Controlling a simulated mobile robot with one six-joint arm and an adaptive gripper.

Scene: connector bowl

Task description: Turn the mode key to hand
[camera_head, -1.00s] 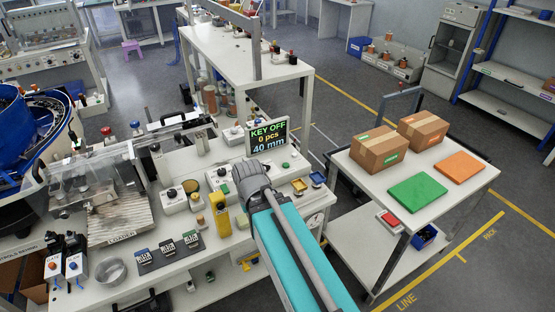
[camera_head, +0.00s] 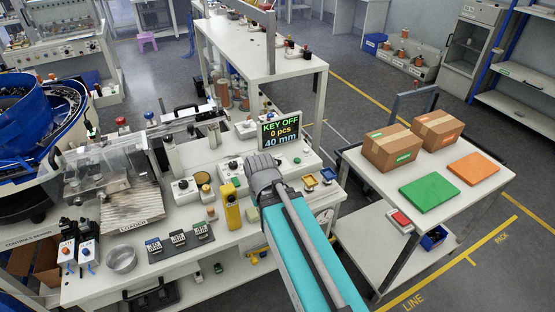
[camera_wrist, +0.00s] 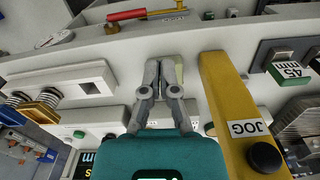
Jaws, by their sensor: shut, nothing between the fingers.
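My gripper (camera_wrist: 165,85) is shut and empty in the wrist view, its fingers close together over the pale workbench equipment. A pale yellowish piece (camera_wrist: 179,70) shows just behind the fingertips; I cannot tell what it is. The mode key cannot be made out in either view and may be hidden by my gripper. In the head view my wrist covers the fingers, beside the display (camera_head: 281,130), which reads "KEY OFF, 0 pcs, 40 mm".
A yellow JOG box (camera_wrist: 232,110) with a black button stands close to the right of my gripper. A white block with springs (camera_wrist: 70,78) is at the left.

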